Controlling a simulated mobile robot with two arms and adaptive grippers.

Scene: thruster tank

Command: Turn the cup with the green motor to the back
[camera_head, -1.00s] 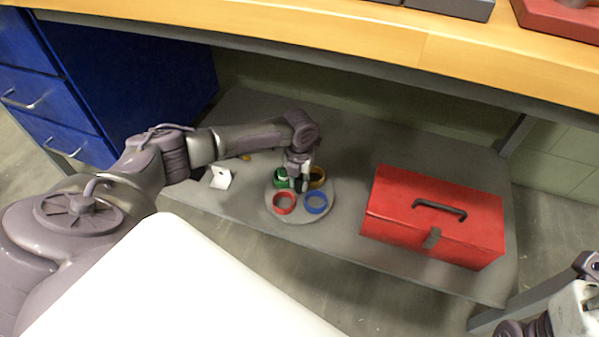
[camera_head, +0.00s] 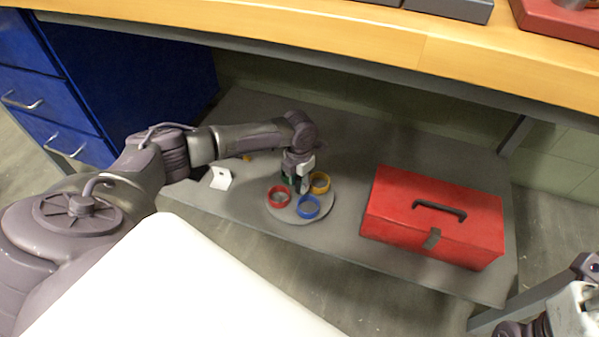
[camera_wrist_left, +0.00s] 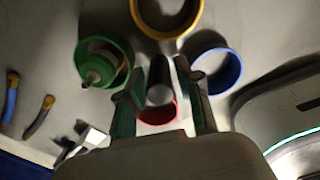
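A round grey turntable (camera_head: 290,215) on the low shelf carries red (camera_head: 279,196), blue (camera_head: 309,207), yellow (camera_head: 320,183) and green cups. The green cup (camera_wrist_left: 122,72) is at the left in the left wrist view, with a pale-tipped motor (camera_wrist_left: 95,68) in it; in the head view my gripper mostly hides it at the turntable's back. My left gripper (camera_head: 297,186) points down at the turntable's middle.
A red toolbox (camera_head: 435,215) stands on the shelf to the right of the turntable. A small white bracket (camera_head: 220,178) lies to the left. The wooden bench top (camera_head: 330,40) overhangs the shelf, and blue drawers (camera_head: 130,90) stand at the left.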

